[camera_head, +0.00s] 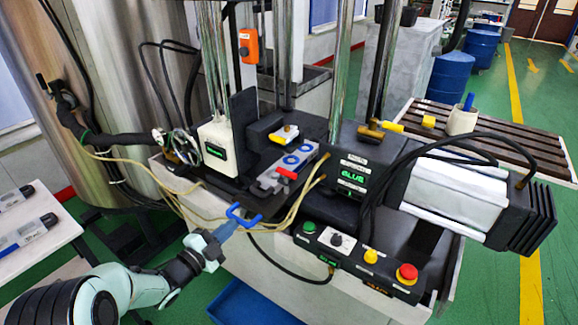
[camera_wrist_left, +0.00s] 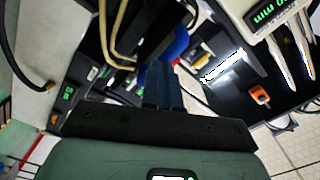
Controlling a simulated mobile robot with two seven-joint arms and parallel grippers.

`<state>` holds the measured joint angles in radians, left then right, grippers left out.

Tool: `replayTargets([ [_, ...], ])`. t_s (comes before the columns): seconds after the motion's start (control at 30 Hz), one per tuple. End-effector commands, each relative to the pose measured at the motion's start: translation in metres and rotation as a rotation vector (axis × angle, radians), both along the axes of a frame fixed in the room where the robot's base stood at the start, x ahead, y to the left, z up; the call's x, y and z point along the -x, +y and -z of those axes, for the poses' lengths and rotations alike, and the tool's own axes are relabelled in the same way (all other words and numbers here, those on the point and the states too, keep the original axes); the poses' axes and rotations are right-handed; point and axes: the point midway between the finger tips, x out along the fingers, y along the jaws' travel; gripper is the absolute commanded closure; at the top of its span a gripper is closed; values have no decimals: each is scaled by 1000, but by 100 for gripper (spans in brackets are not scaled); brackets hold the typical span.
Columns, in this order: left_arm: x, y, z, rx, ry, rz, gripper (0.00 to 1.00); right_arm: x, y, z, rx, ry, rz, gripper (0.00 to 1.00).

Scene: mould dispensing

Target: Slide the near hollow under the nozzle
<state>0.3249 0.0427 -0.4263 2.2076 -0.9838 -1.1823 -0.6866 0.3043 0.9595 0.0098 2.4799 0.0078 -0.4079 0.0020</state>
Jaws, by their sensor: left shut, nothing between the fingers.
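A grey mould block (camera_head: 268,182) sits on the black bed of the machine, with two blue-ringed hollows in its top. The near hollow (camera_head: 291,160) is the lower left ring; the far hollow (camera_head: 306,148) is just behind it. A red piece (camera_head: 287,173) is at the block's near side. A blue bent handle (camera_head: 243,218) stands at the machine's front edge. My left gripper (camera_head: 229,230) is shut and empty, close beside this handle; I cannot tell if they touch. In the left wrist view blue material (camera_wrist_left: 180,44) shows just beyond the fingers (camera_wrist_left: 163,85). I cannot make out the nozzle clearly.
Beige hoses (camera_head: 185,205) loop close to the handle. A control panel (camera_head: 358,258) with buttons is at the front right. A black box with a green display (camera_head: 354,178) stands right of the mould, and a white display unit (camera_head: 215,148) left of it.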

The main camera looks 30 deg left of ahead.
Motion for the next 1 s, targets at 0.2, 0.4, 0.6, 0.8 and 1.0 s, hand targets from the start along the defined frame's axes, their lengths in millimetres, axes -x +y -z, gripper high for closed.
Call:
replayTargets([
  [0.2, 0, 0, 0, 0, 0, 0, 100, 0, 0, 0, 0, 0, 0, 42],
  [0.4, 0, 0, 0, 0, 0, 0, 100, 0, 0, 0, 0, 0, 0, 42],
  [0.6, -6, -1, 1, -1, 0, 2, 100, 0, 0, 2, 0, 1, 0, 42],
  [0.8, -21, -2, 1, 0, 0, 2, 100, 1, 0, 6, 0, 2, 0, 42],
  [1.0, -35, -3, 1, -1, 0, 2, 100, 1, 0, 9, 0, 3, 0, 42],
])
